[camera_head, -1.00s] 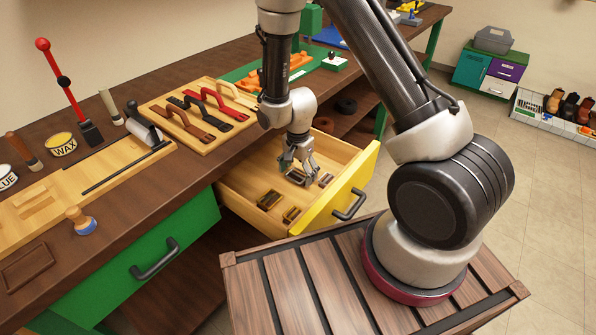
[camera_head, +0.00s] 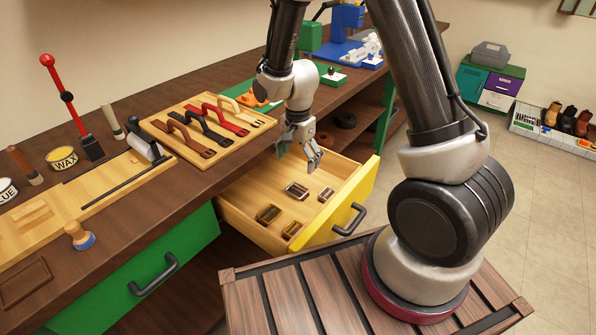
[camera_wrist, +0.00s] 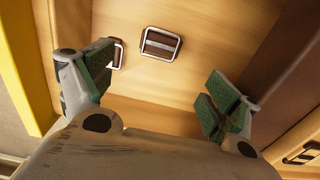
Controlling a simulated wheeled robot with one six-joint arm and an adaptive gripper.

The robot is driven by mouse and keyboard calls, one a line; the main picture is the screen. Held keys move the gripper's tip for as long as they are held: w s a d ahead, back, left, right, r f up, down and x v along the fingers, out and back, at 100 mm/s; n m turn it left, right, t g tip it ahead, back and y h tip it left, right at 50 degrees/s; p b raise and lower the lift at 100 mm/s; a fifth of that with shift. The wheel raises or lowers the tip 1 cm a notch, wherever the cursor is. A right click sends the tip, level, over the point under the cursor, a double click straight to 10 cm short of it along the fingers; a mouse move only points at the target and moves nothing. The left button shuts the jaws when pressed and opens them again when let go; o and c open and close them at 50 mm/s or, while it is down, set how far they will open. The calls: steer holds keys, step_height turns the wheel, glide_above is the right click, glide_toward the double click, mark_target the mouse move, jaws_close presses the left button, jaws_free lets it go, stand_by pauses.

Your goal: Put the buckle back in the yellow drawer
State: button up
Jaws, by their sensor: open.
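The yellow drawer (camera_head: 366,187) is pulled out from the bench. Several buckles lie in it: a silver-framed buckle (camera_head: 297,190), another silver one (camera_head: 325,194) to its right, and brass-coloured ones (camera_head: 268,214) nearer the front left. My gripper (camera_head: 297,157) is above the drawer, fingers spread, with nothing between them. In the wrist view my open gripper (camera_wrist: 158,96) has green pads. A silver buckle (camera_wrist: 161,44) lies flat on the drawer floor beyond the fingers, apart from them. A second buckle (camera_wrist: 117,54) is partly hidden by the left finger.
A wooden board with several straps (camera_head: 205,128) lies on the bench left of my gripper. A closed green drawer (camera_head: 130,275) is at lower left. A slatted wooden surface (camera_head: 290,290) stands in front of the yellow drawer.

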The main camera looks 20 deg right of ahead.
steer(key=s+d+r+n+t, duration=0.1)
steer(key=s+d+r+n, duration=0.2)
steer(key=r, duration=0.6)
steer(key=s+d+r+n+t, duration=0.15)
steer(key=d+r, duration=0.25)
steer(key=r, duration=0.6)
steer(key=s+d+r+n+t, duration=0.1)
steer(key=s+d+r+n, duration=0.2)
steer(key=s, duration=0.6)
steer(key=s+d+r+n, duration=0.3)
steer(key=s+d+r, duration=0.1)
steer(key=s+r, duration=0.3)
steer(key=shift+s+d+r+n+t, duration=0.15)
steer(key=shift+s+n+t, duration=0.2)
steer(key=shift+s, duration=0.6)
